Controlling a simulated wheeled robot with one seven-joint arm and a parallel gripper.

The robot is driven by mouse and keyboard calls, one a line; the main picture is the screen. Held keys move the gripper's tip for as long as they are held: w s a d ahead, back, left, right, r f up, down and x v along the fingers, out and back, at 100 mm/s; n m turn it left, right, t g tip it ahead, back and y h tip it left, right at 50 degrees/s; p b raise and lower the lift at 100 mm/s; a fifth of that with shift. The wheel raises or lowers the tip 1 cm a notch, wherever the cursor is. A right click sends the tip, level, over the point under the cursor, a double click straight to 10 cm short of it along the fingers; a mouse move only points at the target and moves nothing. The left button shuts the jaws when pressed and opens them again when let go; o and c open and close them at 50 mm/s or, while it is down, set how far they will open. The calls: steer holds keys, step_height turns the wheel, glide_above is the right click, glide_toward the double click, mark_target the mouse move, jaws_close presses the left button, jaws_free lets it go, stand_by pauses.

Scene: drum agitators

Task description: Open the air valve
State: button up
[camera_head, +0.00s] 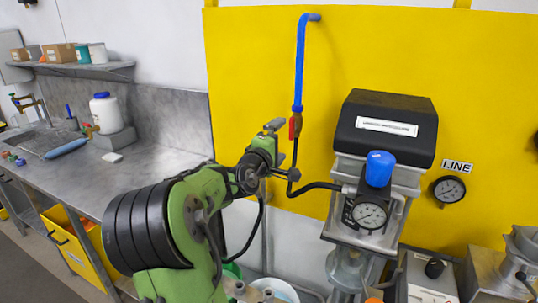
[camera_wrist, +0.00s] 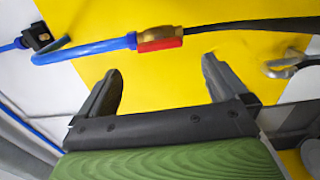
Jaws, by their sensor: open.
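The air valve has a brass body (camera_wrist: 164,33) and a red handle (camera_wrist: 160,44). It sits between a blue air pipe (camera_wrist: 85,50) and a black hose (camera_wrist: 250,28). In the wrist view the red handle lies roughly along the pipe line. In the head view the red handle (camera_head: 293,127) is at the lower end of the vertical blue pipe (camera_head: 300,65), before the yellow panel. My gripper (camera_wrist: 160,65) is open and empty. The valve lies beyond its fingertips, roughly centred between them, with a visible gap. In the head view my gripper is just left of the valve.
A black-topped machine (camera_head: 385,125) with a blue knob (camera_head: 379,168) and a pressure gauge (camera_head: 370,214) stands right of the valve. The yellow panel (camera_head: 240,70) is close behind. A grey workbench (camera_head: 150,170) with a white jar (camera_head: 105,112) is at left.

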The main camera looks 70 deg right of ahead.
steer(key=a, duration=0.7)
steer(key=shift+w+a, duration=0.35)
steer(key=shift+f, duration=0.15)
